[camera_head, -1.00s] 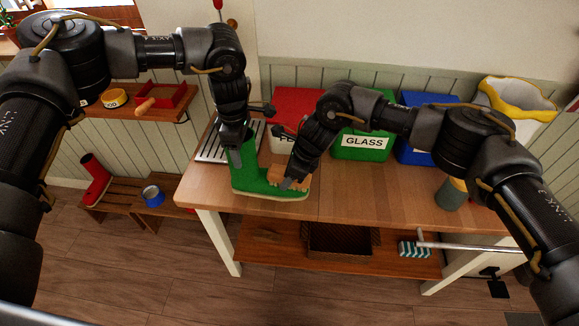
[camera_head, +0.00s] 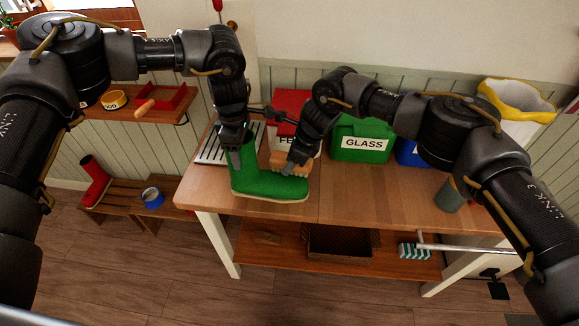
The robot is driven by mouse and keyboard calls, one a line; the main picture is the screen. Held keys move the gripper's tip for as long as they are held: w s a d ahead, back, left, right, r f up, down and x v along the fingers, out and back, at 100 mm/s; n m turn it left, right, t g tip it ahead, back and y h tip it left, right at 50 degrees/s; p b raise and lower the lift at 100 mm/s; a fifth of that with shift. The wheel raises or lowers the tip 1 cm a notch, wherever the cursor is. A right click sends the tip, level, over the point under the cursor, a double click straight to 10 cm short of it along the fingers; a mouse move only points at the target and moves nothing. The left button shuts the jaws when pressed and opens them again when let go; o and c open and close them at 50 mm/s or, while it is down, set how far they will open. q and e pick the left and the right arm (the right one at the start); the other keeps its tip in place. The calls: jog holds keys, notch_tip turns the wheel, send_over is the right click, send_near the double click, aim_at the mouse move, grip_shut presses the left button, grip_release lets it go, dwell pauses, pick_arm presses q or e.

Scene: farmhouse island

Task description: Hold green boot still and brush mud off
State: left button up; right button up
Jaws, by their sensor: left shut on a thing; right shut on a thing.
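The green boot (camera_head: 262,184) stands upright on the wooden table (camera_head: 350,200), its toe pointing right. My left gripper (camera_head: 237,150) is shut on the top of the boot's shaft from above. My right gripper (camera_head: 287,168) is shut on a brush with a wooden back (camera_head: 290,162). The brush is at the upper side of the boot's foot, just above the toe area. Its bristles are hidden, so I cannot tell if they touch the boot. No mud is clearly visible on the boot at this size.
Behind the boot stand a red bin (camera_head: 290,103), a green GLASS bin (camera_head: 362,140) and a blue bin (camera_head: 409,153). A striped rack (camera_head: 213,150) lies at the table's left. A grey-green canister (camera_head: 449,197) stands at right. The front middle of the table is clear.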

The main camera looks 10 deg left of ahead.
jog(key=shift+r, duration=3.6)
pick_arm(q)
jog(key=o, duration=1.7)
jog(key=shift+r, duration=3.75)
jog(key=shift+r, duration=0.1)
notch_tip(320, 180, up, 12)
jog(key=shift+f, duration=0.1)
jog(key=shift+a, duration=0.1)
pick_arm(e)
jog(key=shift+a+f, duration=0.1)
jog(key=shift+a, duration=0.05)
